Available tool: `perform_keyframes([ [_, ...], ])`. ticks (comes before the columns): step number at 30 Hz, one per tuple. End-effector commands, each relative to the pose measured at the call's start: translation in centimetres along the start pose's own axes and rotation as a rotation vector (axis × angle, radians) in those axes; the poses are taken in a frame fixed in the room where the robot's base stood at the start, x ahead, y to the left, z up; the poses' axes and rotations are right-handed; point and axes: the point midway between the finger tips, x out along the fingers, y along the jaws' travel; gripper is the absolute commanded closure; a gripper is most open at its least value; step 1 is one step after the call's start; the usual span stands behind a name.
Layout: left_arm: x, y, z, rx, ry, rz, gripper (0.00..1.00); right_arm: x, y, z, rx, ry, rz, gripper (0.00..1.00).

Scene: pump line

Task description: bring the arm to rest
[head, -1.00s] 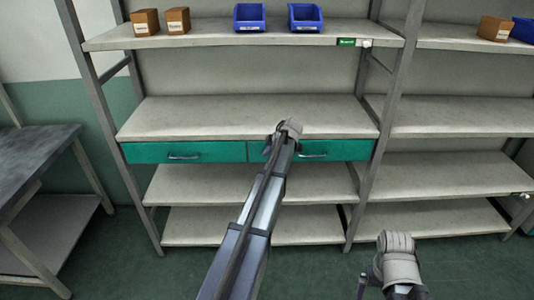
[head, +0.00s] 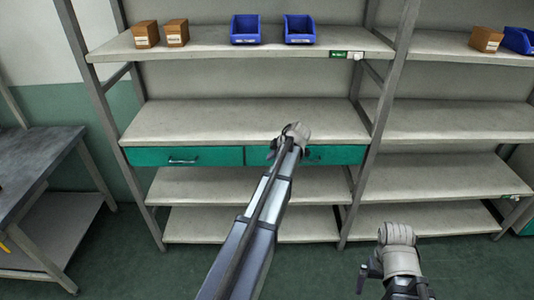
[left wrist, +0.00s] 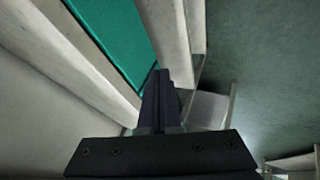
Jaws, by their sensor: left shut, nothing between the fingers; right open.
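My left arm reaches up the middle of the head view, and its wrist end (head: 293,135) is in front of the teal drawers. In the left wrist view my left gripper (left wrist: 160,80) has its dark fingers together with nothing between them. A teal drawer front and pale shelf edges show beyond the fingertips, and I see no contact with them. My right arm's rounded grey end (head: 398,250) is low at the right of the head view. My right gripper (head: 364,278) is open and empty; only a small dark part of it shows.
A shelf rack fills the back; its left teal drawer (head: 185,156) and right drawer (head: 335,155) look shut. Brown boxes (head: 177,33) and blue bins (head: 245,29) stand on its top shelf. A grey table (head: 32,160) is at the left. Green floor (head: 130,265) is open in front.

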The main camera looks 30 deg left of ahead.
Motion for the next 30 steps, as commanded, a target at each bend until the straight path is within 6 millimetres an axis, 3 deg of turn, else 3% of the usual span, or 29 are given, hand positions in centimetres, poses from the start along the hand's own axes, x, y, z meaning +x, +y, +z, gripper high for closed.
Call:
perform_keyframes([
  [3,-0.9,0.0,-0.1,0.000,0.000,0.000,1.00,-0.8,0.1,0.0,0.000,0.000,0.000,0.00],
  [12,-0.9,-0.1,0.1,0.002,-0.001,-0.001,1.00,-0.7,0.1,0.0,0.000,0.000,0.000,0.00],
  [16,-2.3,-1.8,1.6,0.100,-0.027,-0.010,1.00,-0.8,0.1,0.0,0.000,0.000,0.000,0.00],
  [20,-6.1,-6.6,5.6,0.395,-0.104,-0.031,1.00,-1.0,0.1,0.1,0.000,0.000,0.000,0.00],
  [24,-11.2,-13.7,10.1,0.831,-0.223,-0.039,1.00,-1.3,0.1,0.1,0.000,0.000,0.000,0.00],
  [30,-17.8,-24.1,14.2,1.463,-0.408,0.011,1.00,-1.7,0.2,0.1,0.000,0.000,0.000,0.00],
])
